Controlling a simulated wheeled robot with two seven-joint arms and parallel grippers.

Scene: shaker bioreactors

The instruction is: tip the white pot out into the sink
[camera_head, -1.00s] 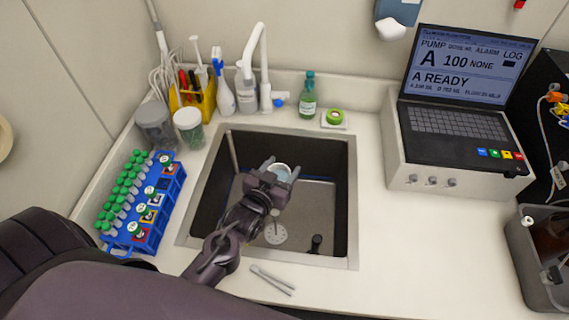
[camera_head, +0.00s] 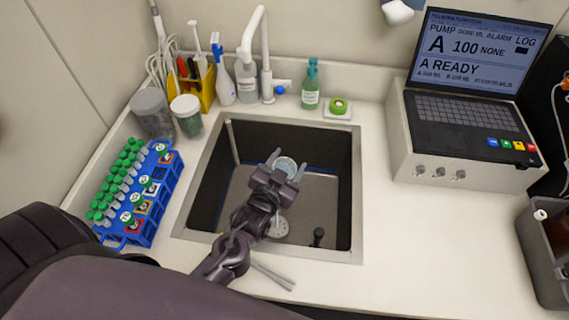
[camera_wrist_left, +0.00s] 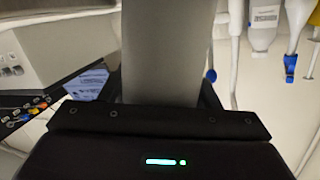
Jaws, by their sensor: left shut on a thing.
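The white pot (camera_head: 285,166) is held above the sink (camera_head: 358,205). In the head view its round pale end shows between the fingers of my left gripper (camera_head: 288,163), which is shut on it. In the left wrist view the pot's smooth grey-looking wall (camera_wrist_left: 165,50) rises between the fingers. The gripper hides much of the pot in the head view. I cannot tell its exact tilt or whether anything is inside. No liquid is seen pouring. My right gripper is not in view.
The tap (camera_head: 262,45) stands behind the sink, beside a green bottle (camera_head: 311,88). A blue tube rack (camera_head: 150,215) and two lidded jars stand left. Tweezers (camera_head: 272,274) lie at the front rim. The pump console (camera_head: 455,165) stands right; counter before it is clear.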

